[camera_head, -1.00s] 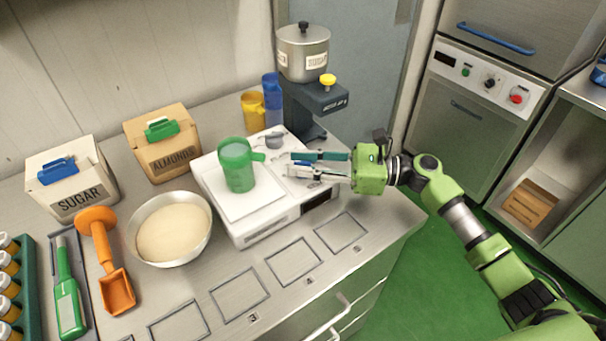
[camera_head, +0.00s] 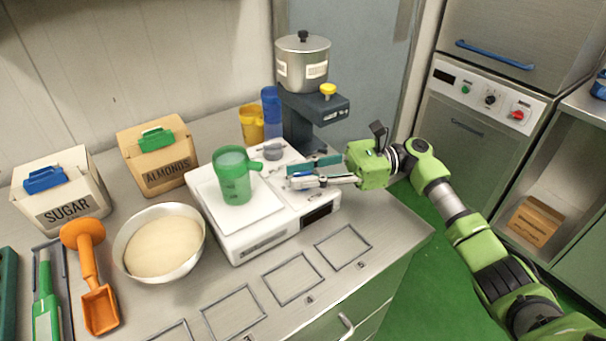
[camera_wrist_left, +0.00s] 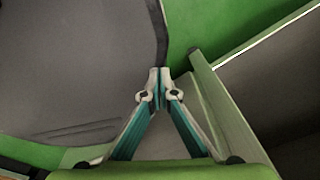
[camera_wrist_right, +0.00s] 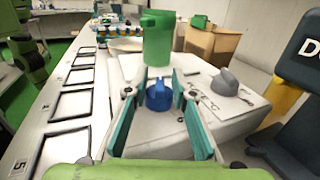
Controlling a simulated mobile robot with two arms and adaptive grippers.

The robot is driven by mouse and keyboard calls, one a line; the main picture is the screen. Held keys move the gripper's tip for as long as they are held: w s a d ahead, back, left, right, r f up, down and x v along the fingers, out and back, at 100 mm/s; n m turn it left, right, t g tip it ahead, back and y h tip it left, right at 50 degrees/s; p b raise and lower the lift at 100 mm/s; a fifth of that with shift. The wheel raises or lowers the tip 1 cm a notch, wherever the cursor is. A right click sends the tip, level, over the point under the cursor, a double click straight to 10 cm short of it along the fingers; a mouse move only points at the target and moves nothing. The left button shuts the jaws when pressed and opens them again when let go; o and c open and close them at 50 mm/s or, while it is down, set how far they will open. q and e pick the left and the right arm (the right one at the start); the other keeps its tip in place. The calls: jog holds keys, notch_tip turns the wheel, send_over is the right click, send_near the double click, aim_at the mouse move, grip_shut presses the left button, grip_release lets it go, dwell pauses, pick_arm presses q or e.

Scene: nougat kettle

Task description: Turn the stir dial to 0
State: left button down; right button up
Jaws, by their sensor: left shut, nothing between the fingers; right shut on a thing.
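The white stirrer plate (camera_head: 262,243) stands on the steel bench with a green beaker (camera_head: 232,178) on top. A blue dial (camera_wrist_right: 158,95) is on the plate's top, beside a grey dial (camera_wrist_right: 224,82) with a °C marking near it. I take the blue one for the stir dial; its setting is not readable. My right gripper (camera_wrist_right: 155,92) is shut on the blue dial, one finger on each side. In the head view this gripper (camera_head: 297,174) lies low over the plate's right part. My left gripper (camera_wrist_left: 160,82) is shut and empty, away from the plate.
A dark stand with a metal pot (camera_head: 302,62) is behind the plate. Yellow (camera_head: 251,124) and blue (camera_head: 271,112) cups stand near it. A bowl (camera_head: 160,242), orange scoop (camera_head: 92,275), sugar box (camera_head: 62,190) and almonds box (camera_head: 157,156) are left. Outlined squares in front are empty.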

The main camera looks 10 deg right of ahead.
jog(key=o, duration=1.1)
jog(key=shift+d, duration=0.1)
jog(key=d, duration=1.1)
jog(key=shift+d, duration=0.4)
